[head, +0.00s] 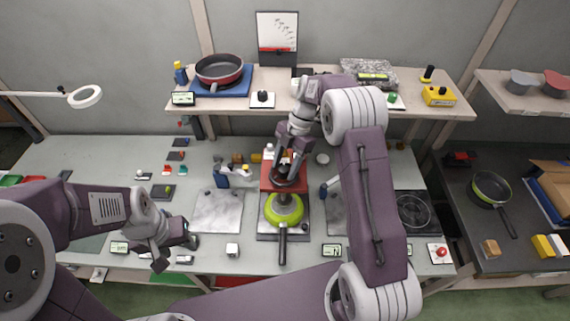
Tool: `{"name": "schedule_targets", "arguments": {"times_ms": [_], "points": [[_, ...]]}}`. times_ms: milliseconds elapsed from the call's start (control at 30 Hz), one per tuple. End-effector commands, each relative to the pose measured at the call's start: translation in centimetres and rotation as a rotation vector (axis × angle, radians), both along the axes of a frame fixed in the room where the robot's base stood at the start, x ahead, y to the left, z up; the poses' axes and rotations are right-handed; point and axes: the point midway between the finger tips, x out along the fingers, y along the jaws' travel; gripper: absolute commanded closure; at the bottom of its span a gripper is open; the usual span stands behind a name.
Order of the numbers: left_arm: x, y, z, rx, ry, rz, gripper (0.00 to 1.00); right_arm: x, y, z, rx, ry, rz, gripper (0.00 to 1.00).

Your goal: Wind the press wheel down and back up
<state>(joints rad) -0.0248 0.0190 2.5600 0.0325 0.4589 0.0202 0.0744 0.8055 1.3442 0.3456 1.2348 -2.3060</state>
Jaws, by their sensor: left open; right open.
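The press (269,183) is a red frame on a grey base in the middle of the bench. Its dark press wheel (283,186) is partly hidden by my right gripper. A green pan (284,212) sits at the press base, its black handle pointing to the front. My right gripper (286,168) is open, pointing down at the wheel from behind. I cannot tell whether its fingers touch the wheel. My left gripper (175,252) is open and empty, low over the front left of the bench.
Grey metal plates (218,211) lie on either side of the press, with small blue fixtures by them. A shelf (225,103) behind carries a red pan (219,69). The left bench holds several small items, with free room between.

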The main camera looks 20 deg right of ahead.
Motion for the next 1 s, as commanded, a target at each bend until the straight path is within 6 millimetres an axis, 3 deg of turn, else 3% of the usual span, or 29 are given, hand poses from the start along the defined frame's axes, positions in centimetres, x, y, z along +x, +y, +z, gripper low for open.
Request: {"name": "schedule_targets", "arguments": {"times_ms": [67, 267, 667, 1000], "points": [[0.0, 0.0, 0.0, 0.000, 0.000, 0.000, 0.51, 0.0, 0.0, 0.0, 0.000, 0.000, 0.000, 0.48], [0.0, 0.0, 0.0, 0.000, 0.000, 0.000, 0.51, 0.0, 0.0, 0.0, 0.000, 0.000, 0.000, 1.00], [0.0, 0.0, -1.0, 0.000, 0.000, 0.000, 0.51, 0.0, 0.0, -0.2, 0.001, -0.003, -0.072, 1.00], [0.0, 0.0, -4.1, 0.000, 0.000, 0.000, 0.51, -0.1, -0.1, -0.4, 0.002, -0.005, -0.343, 1.00]]}}
